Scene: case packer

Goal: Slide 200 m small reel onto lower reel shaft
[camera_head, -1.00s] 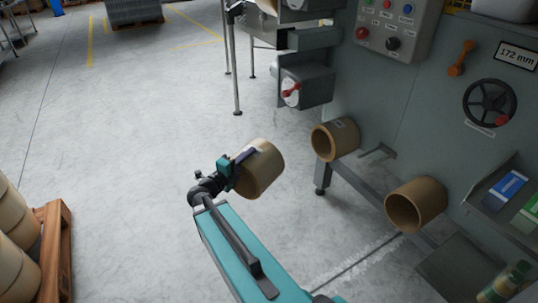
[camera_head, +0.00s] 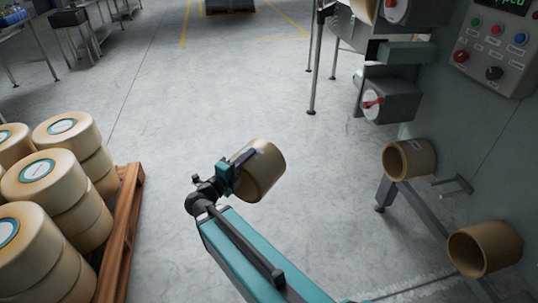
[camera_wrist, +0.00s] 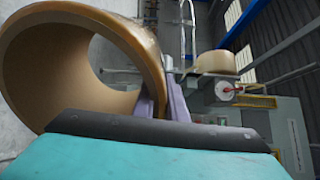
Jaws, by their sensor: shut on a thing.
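My gripper (camera_head: 240,163) is shut on the wall of a tan hollow reel (camera_head: 263,174) and holds it out over open floor. In the wrist view the reel (camera_wrist: 75,60) fills the upper left, its round opening facing the camera. The gripper's fingers (camera_wrist: 163,100) clasp its rim there. A grey peg-like bracket (camera_head: 456,185) sticks out low on the machine, between two mounted tan cores; I cannot tell whether it is the lower reel shaft. The held reel is well to the left of it, apart from the machine.
The machine (camera_head: 480,135) stands at the right, with an upper core (camera_head: 422,155) and a lower core (camera_head: 500,245). A wooden pallet (camera_head: 120,240) carries stacked tan reels (camera_head: 55,190) at the left. The floor between pallet and machine is clear.

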